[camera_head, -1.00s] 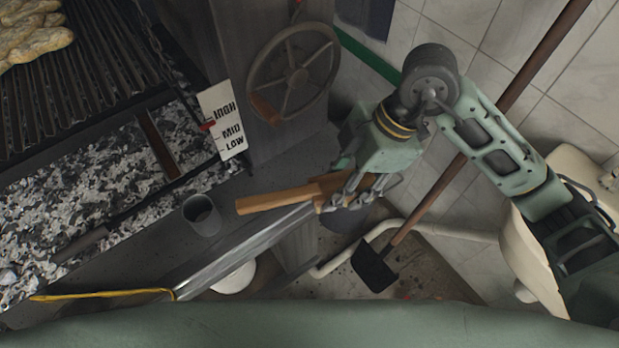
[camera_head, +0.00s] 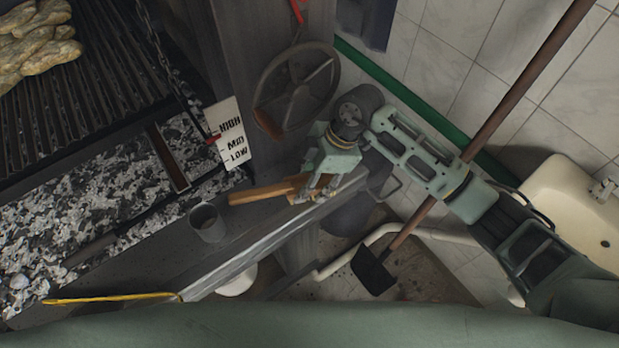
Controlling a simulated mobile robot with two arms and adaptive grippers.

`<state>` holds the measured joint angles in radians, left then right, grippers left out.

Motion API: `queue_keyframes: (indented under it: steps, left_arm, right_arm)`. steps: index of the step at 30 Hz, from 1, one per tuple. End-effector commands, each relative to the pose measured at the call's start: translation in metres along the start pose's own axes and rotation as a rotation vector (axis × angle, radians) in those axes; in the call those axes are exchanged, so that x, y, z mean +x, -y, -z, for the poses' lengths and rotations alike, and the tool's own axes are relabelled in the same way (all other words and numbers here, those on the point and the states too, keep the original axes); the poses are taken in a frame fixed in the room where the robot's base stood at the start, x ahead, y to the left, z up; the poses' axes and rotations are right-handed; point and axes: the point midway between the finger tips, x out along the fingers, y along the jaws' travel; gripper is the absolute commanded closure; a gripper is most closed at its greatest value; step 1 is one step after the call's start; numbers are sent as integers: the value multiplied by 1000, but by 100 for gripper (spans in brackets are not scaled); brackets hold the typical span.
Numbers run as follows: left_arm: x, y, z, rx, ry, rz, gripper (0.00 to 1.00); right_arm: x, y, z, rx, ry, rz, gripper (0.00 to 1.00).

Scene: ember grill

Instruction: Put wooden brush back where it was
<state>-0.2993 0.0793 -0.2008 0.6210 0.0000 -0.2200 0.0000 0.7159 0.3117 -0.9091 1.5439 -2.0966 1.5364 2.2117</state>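The wooden brush (camera_head: 258,194) shows in the head view at the grey counter edge, its handle pointing left toward the metal cup. My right gripper (camera_head: 312,192) is around the brush's right end, with its fingers closed on it. The fingers and wrist partly hide that end. The brush is at or just above the counter ledge (camera_head: 245,235); I cannot tell whether it touches. My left gripper is not in view.
A grey metal cup (camera_head: 207,222) stands just left of the handle. The hand wheel (camera_head: 318,78) and the HIGH/MID/LOW sign (camera_head: 230,133) are behind. Ash and embers (camera_head: 95,205) lie under the grill at left. A long-handled shovel (camera_head: 374,270) leans at right.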

Motion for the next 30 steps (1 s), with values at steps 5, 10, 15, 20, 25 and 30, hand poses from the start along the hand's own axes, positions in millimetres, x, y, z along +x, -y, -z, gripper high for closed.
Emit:
queue_keyframes:
  steps: [5, 10, 15, 20, 25, 30]
  left_arm:
    - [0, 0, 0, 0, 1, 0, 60]
    - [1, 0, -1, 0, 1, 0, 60]
    - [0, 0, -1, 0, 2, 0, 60]
    - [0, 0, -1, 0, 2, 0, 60]
    - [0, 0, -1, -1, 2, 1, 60]
    - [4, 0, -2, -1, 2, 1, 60]
  right_arm:
    - [1, -1, 0, -2, -1, -3, 100]
    - [4, 0, -1, -1, 0, -2, 58]
    - [3, 0, -1, -1, -1, -2, 43]
    - [3, 0, -1, -1, 0, -1, 40]
    - [2, 0, -1, -1, -1, -2, 40]
    - [-11, -2, -1, -3, 0, -5, 40]
